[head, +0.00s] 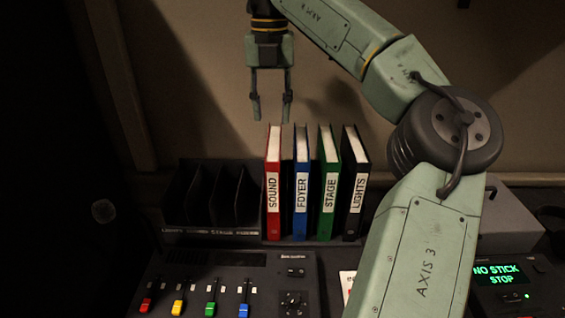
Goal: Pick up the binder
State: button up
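Several binders stand upright side by side at the back of the desk. They are a red one labelled SOUND (272,200), a blue one labelled FOYER (301,205), a green one labelled STAGE (328,208) and a black one labelled LIGHTS (353,210). Narrow gaps show between them. My gripper (271,112) points down with its two fingers apart and nothing between them. In the picture it hangs just above the top of the red binder; its exact depth is hard to tell. My arm covers the area right of the black binder.
A dark slotted rack (212,235) stands left of the red binder, its slots looking empty. A mixing desk (225,275) with coloured faders lies in front. A grey box (508,222) and a panel with a lit green display (498,274) are at the right. A wall is behind.

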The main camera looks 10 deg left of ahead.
aim_at(274, 140)
jog(key=shift+w, duration=0.3)
jog(key=shift+w+f, duration=0.1)
jog(key=shift+f, duration=0.3)
jog(key=f, duration=0.4)
jog(key=shift+s+f, duration=0.2)
jog(key=shift+d+f+p, duration=0.15)
jog(key=shift+f+p, duration=0.6)
jog(key=shift+f, duration=2)
jog(key=shift+c, duration=0.2)
grip_shut()
jog(key=shift+r, duration=0.1)
